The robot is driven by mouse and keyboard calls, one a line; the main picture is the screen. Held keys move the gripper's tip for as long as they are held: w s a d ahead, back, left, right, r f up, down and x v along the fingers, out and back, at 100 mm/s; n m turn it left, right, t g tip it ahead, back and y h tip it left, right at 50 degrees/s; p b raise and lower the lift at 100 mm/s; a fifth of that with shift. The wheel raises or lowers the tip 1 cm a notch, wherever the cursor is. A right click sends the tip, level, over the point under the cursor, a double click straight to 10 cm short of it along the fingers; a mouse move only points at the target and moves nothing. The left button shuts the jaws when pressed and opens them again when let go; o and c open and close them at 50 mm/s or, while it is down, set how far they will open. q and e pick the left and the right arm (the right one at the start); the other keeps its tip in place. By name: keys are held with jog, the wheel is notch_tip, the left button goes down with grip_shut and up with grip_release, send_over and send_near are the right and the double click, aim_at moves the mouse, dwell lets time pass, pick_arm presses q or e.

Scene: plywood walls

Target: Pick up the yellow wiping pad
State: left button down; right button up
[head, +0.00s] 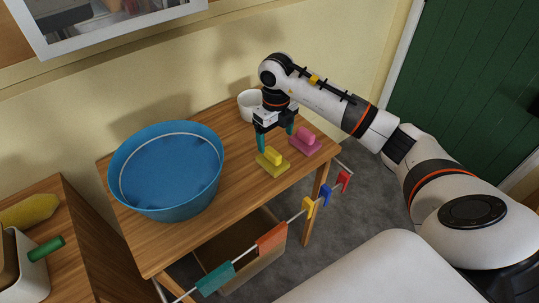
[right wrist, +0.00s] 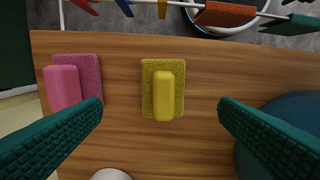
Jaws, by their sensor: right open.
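The yellow wiping pad (head: 272,162) lies on the wooden table near its right end, with a yellow grip block on top. A pink pad (head: 305,143) lies just right of the yellow one. My left gripper is not in view.
A large blue basin (head: 168,205) stands on the table's left half. A white cup (head: 250,103) stands at the back by the wall.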

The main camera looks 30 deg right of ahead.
aim_at(273, 151)
jog(key=f, duration=0.2)
jog(key=shift+s+f, duration=0.2)
jog(key=shift+f, duration=0.45)
jog(key=f, duration=0.1)
jog(key=f+p, duration=0.1)
jog(key=f, duration=0.3)
jog(key=shift+w+a+p, duration=0.25)
jog(key=shift+w+p, duration=0.15)
jog(key=shift+f, duration=0.3)
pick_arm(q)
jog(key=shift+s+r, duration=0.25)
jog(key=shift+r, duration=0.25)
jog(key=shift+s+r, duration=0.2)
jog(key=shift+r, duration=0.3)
pick_arm(e)
jog(key=shift+c, duration=0.5)
jog(key=c, duration=1)
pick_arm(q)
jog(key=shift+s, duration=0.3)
pick_arm(e)
jog(key=shift+r, duration=0.1)
